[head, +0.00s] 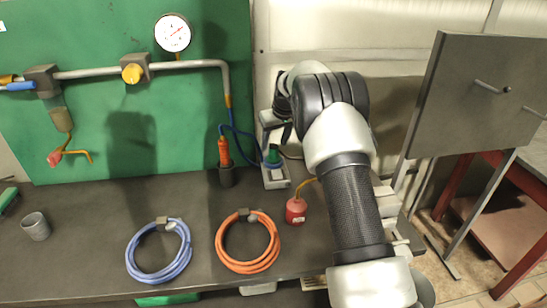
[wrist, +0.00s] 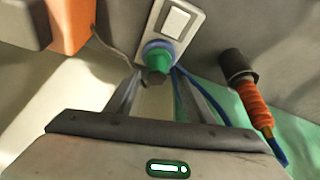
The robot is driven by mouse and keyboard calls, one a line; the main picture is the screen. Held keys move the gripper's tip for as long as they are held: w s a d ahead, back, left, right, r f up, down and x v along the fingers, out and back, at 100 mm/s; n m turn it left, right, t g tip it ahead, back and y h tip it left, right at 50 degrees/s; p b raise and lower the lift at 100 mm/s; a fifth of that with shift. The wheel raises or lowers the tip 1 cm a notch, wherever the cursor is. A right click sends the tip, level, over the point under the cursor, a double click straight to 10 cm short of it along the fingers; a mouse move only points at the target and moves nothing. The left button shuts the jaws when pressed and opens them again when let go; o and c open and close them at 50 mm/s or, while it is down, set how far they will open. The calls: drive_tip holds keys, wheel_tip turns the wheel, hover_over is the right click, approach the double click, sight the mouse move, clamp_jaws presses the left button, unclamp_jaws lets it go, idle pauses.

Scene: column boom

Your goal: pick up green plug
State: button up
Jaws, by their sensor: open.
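The green plug (head: 274,157) is seated upright in a pale socket box on the bench, against the back wall, in the head view. In the wrist view the green plug (wrist: 157,59) has a blue ring around its base and a dark end facing the camera. My gripper (wrist: 159,74) is open, with one finger to each side of the plug in the picture. Whether the fingers reach around it or touch it, I cannot tell. In the head view my arm comes down right of the plug and its fingers are not clear.
An orange connector (head: 224,152) stands in a dark holder left of the plug, with a blue cable between them. A grey panel (head: 470,95) stands at right.

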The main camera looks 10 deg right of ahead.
sight(274, 147)
drive_tip(key=shift+d+p+x, duration=0.15)
drive_tip(key=shift+x, duration=1.3)
drive_tip(key=shift+d+p+x, duration=0.15)
drive_tip(key=shift+x, duration=1.25)
drive_tip(key=shift+w, duration=0.1)
drive_tip(key=c, duration=0.8)
wheel_tip(274, 147, up, 10)
drive_tip(key=shift+f, duration=0.1)
drive_tip(key=shift+c, duration=0.2)
drive_tip(key=shift+r+p, duration=2.25)
drive_tip(key=shift+r, duration=0.4)
